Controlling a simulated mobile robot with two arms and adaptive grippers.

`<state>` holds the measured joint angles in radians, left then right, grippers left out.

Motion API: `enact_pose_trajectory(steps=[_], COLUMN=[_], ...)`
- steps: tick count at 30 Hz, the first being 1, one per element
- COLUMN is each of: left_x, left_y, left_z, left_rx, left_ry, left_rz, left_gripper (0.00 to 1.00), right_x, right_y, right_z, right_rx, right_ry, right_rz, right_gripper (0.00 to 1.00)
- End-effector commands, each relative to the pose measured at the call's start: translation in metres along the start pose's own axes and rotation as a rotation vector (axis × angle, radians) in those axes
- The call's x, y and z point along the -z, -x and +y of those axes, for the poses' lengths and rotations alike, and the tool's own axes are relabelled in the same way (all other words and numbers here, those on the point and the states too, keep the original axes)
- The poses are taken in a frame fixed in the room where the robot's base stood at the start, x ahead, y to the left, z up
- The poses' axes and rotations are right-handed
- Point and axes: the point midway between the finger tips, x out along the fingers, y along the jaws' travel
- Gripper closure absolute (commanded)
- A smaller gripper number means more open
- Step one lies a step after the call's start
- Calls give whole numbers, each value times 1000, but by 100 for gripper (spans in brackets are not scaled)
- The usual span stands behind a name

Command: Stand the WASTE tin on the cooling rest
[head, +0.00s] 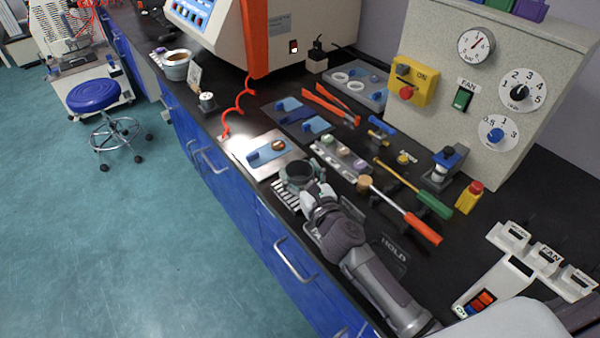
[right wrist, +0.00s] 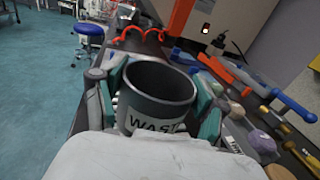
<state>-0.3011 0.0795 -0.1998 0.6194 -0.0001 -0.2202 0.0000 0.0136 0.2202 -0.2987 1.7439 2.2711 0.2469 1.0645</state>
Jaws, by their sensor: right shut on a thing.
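The WASTE tin (head: 298,172) is a dark, open-topped round tin. In the right wrist view the tin (right wrist: 152,112) shows its white WASTE label facing me, and it looks empty and about upright. My right gripper (head: 304,184) is shut on the tin, with teal finger pads on both sides of it. A pale slatted rack (head: 284,196), which looks like the cooling rest, lies just under and beside the tin; the tin and gripper hide part of it. I cannot tell whether the tin touches it. My left gripper is not in view.
A metal plate (head: 246,147) with a blue-handled item lies behind the tin. The blue-fronted counter edge is close on the left. A HOLD mat (head: 394,243) lies beside my arm.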

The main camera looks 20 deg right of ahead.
Motion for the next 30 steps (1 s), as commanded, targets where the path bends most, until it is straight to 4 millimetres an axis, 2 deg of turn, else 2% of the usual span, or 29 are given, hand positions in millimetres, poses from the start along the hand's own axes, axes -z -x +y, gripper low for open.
enact_pose_trajectory(steps=[2,3,6,19,23,30], left_x=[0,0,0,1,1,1], left_y=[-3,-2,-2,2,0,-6], left_z=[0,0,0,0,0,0], left_rx=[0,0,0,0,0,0], left_ry=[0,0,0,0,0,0], left_rz=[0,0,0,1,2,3], left_gripper=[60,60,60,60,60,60], right_x=[4,3,3,-2,2,3], right_y=[0,0,0,2,21,74], right_z=[0,0,0,0,0,0], right_rx=[0,1,1,0,0,0], right_ry=[0,0,0,0,-1,-1], right_rz=[0,1,1,1,4,5], right_gripper=[66,21,5,3,3,3])
